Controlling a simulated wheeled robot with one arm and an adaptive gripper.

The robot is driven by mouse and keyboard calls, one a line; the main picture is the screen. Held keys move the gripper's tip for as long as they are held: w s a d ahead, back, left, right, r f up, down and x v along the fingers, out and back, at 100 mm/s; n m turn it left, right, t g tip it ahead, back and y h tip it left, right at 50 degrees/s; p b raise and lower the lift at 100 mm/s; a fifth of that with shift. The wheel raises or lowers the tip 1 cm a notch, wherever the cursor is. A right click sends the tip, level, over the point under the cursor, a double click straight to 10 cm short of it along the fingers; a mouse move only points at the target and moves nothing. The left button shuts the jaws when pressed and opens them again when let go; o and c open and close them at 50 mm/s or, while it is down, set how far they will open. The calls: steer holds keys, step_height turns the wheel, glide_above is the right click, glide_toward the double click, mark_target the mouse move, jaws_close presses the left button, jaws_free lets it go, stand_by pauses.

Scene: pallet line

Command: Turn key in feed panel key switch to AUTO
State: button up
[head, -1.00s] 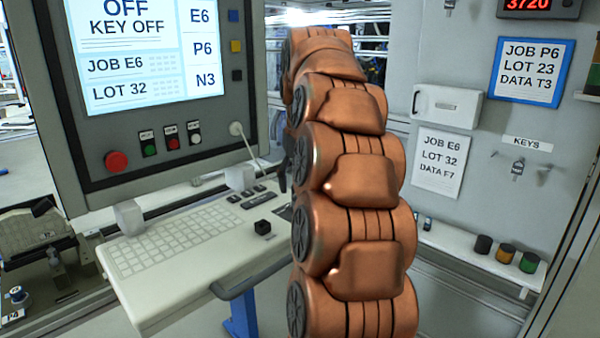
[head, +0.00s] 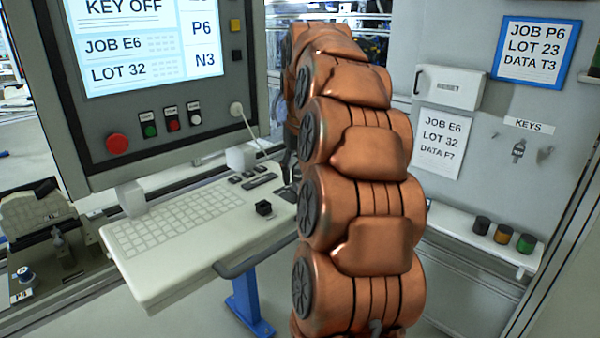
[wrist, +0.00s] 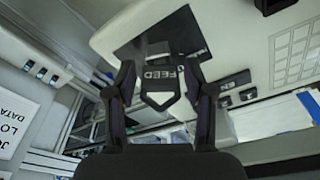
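The display (head: 130,45) reads KEY OFF, JOB E6 and LOT 32. In the wrist view a dark panel (wrist: 140,48) sits at the end of the pale console. A dark, white-edged tag-like shape marked FEED (wrist: 160,84) lies between my fingers; I cannot tell whether it is a hanging tag or part of the panel. In the head view my gripper (head: 287,168) is largely hidden by my arm, over the console's right end. No key or switch position shows clearly.
The console (head: 180,235) has a keyboard and a small black knob (head: 263,208). A red button (head: 117,143) is below the display. At right, a key (head: 518,150) hangs under the KEYS label, above a shelf (head: 470,240) with several small jars.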

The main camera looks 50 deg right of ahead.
steer(key=c, duration=0.9)
steer(key=shift+o, duration=0.2)
steer(key=shift+f+m+b, duration=0.1)
steer(key=shift+m+b, duration=0.7)
steer(key=shift+m, duration=0.1)
steer(key=o, duration=1.2)
steer(key=o, duration=0.5)
steer(key=shift+c, duration=0.2)
steer(key=shift+r, duration=0.25)
